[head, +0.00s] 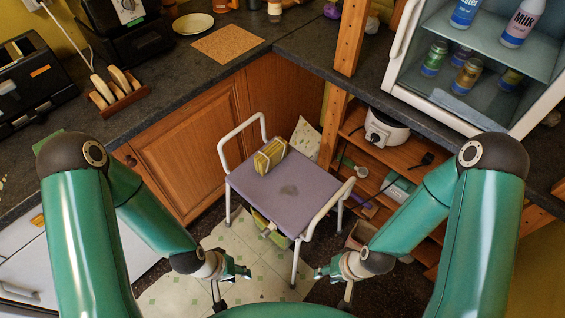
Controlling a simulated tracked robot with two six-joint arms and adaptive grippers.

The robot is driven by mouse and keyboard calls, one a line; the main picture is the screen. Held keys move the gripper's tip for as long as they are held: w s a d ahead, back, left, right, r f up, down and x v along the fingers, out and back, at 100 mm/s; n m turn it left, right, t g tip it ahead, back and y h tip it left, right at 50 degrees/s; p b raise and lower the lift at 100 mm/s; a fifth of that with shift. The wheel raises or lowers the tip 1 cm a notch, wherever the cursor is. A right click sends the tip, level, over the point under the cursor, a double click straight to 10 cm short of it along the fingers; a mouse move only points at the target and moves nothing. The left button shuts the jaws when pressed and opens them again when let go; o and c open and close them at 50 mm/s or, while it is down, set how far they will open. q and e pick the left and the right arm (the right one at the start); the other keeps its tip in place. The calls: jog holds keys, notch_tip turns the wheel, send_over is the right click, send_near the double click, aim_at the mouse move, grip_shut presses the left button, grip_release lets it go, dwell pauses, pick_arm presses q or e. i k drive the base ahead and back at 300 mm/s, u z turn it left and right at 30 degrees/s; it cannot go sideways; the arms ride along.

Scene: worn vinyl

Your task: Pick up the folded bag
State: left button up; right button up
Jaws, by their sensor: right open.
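What looks like the folded bag (270,156), a yellow-green striped bundle with pale bands, stands on the back part of a purple seat (285,190) with white tubular rails. My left gripper (242,271) is low in front of the seat, left of centre, well apart from the bag; its jaw opening is too small to judge. My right gripper (322,271) is open at about the same height, right of centre, and also apart from the bag. I see nothing held in either gripper.
A wooden post (346,60) and shelves with a white cooker (384,130) stand right of the seat. An open fridge (470,90) is at upper right. The dark counter (190,80) runs behind. A green item (268,229) is under the seat. Tiled floor (215,245) shows in front.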

aim_at(267, 159)
jog(key=z, duration=0.05)
jog(key=k, duration=0.4)
jog(key=u, duration=0.2)
jog(key=i, duration=0.55)
jog(key=u, duration=0.1)
jog(key=k, duration=0.5)
jog(key=u, duration=0.8)
jog(key=i, duration=1)
